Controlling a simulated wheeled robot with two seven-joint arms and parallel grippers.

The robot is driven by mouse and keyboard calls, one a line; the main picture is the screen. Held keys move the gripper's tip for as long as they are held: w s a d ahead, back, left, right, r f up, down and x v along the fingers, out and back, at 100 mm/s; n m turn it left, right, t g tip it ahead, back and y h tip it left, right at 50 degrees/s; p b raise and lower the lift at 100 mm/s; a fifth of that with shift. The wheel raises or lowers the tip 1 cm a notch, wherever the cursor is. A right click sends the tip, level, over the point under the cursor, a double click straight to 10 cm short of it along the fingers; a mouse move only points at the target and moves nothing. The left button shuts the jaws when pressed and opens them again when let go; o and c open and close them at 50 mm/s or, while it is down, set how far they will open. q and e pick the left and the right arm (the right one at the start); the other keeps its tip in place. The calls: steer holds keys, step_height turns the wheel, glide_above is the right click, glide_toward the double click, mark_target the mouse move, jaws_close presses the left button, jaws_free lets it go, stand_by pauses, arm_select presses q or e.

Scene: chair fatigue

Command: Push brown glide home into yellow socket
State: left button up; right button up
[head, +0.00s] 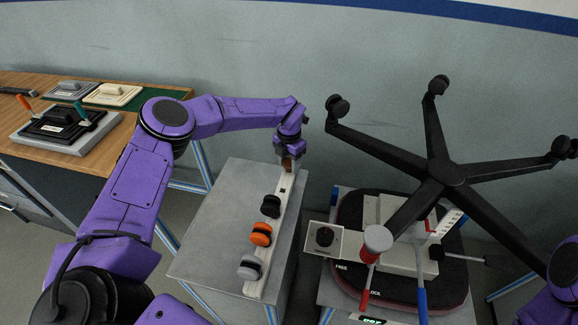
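My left gripper (287,163) points down at the far end of a pale rack strip on the grey stand. A small brown piece (288,166), likely the brown glide, shows between its fingertips and is partly hidden by them. Whether the fingers are closed on it is too small to tell. No yellow socket can be made out. A black five-arm chair base (447,172) lies upturned at the right, with casters on several arm ends. My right gripper is not in view; only part of my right arm shows at the right edge.
A fixture with red (365,288) and blue (420,283) levers stands below the chair base. A wooden bench (150,97) with devices is at left. The grey stand's left top (225,225) is clear.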

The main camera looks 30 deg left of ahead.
mark_target(289, 162)
arm_select(q)
steer(key=shift+r+p, duration=0.9)
steer(key=shift+r, duration=0.9)
steer(key=shift+r+p, duration=1.2)
steer(key=shift+r, duration=0.85)
